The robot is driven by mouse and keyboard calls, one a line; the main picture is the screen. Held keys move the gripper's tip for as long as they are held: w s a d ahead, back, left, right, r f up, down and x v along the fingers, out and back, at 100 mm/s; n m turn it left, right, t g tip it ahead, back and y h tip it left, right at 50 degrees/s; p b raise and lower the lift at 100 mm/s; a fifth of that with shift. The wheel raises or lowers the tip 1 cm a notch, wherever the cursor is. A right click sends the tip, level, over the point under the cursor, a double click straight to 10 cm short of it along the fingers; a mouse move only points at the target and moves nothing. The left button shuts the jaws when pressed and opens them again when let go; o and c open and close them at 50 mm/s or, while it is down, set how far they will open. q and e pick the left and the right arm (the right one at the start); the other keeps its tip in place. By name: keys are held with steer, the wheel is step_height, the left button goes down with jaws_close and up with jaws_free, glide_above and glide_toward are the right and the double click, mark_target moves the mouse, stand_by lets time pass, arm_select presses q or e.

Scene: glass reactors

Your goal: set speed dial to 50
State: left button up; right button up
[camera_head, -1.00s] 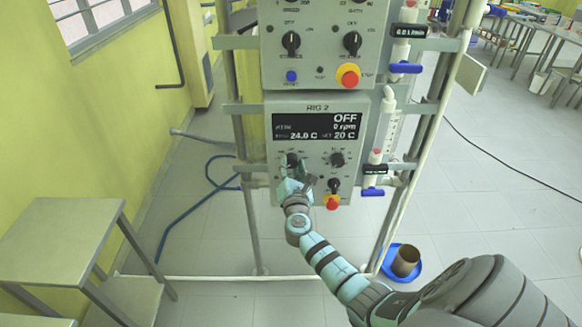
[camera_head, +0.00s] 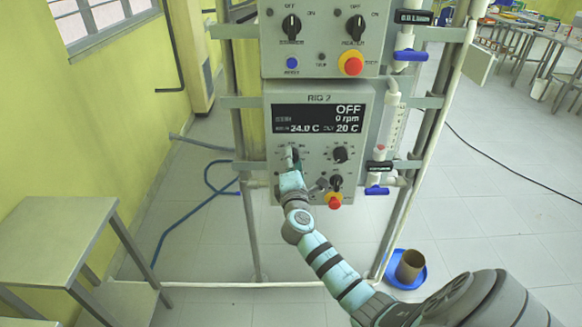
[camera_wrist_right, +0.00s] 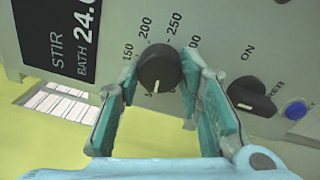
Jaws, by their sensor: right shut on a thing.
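The RIG 2 control box (camera_head: 322,140) has a dark display (camera_head: 317,118) reading OFF, 0 rpm, 24.0 C and a set value of 20 C. My right gripper (camera_head: 290,156) is at the left dial below the display. In the wrist view the round black dial (camera_wrist_right: 159,70) stands between the two teal-padded fingers of this gripper (camera_wrist_right: 160,82), which is shut on it. The dial's white mark points down in that picture. Printed numbers 150, 200 and 250 show around its far side; the near ones are partly hidden. My left gripper is out of view.
A second dial (camera_head: 340,155) sits to the right. Below it are a black switch (camera_head: 336,182) and a red-yellow stop button (camera_head: 334,200). In the wrist view, a black switch (camera_wrist_right: 252,95) and blue button (camera_wrist_right: 296,110) lie right of the gripper. Another control box (camera_head: 322,35) hangs above.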

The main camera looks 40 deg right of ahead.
steer(key=shift+m+b, duration=0.3)
steer(key=shift+m, duration=0.2)
steer(key=o, duration=1.2)
steer(key=shift+c, duration=0.2)
steer(key=v, duration=1.2)
steer(key=shift+w, duration=0.1)
